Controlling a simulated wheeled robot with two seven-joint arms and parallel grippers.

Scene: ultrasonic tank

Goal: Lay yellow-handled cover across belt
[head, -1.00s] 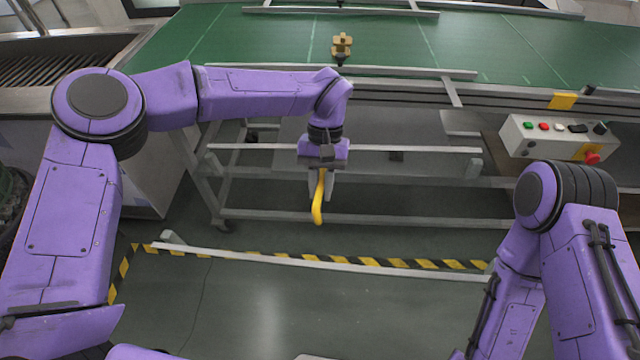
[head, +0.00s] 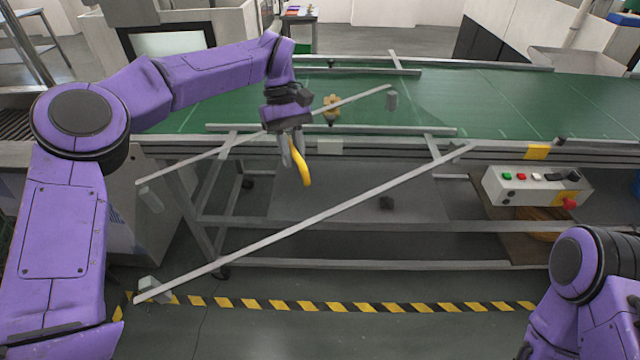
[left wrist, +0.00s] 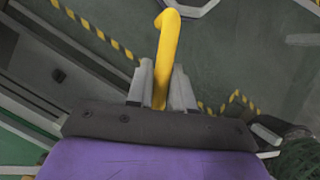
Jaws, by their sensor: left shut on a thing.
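The yellow handle (head: 304,170) belongs to the cover, whose long pale edge bars show, one of them a front bar (head: 300,223). My left gripper (head: 291,150) is shut on the handle. The cover hangs in the air, turned slantwise: its left end is low and near, its right end higher and over the near side of the green belt (head: 490,100). Its panel looks see-through, so its full outline is hard to tell. The left wrist view shows the handle (left wrist: 168,50) between the fingers (left wrist: 160,85). My right gripper is out of view.
A small tan block-like item (head: 331,104) is on the belt, behind the cover's rear bar. Guide rails (head: 400,131) run along the belt. A control box (head: 535,187) with buttons is at the right front. Striped tape (head: 350,305) marks the floor.

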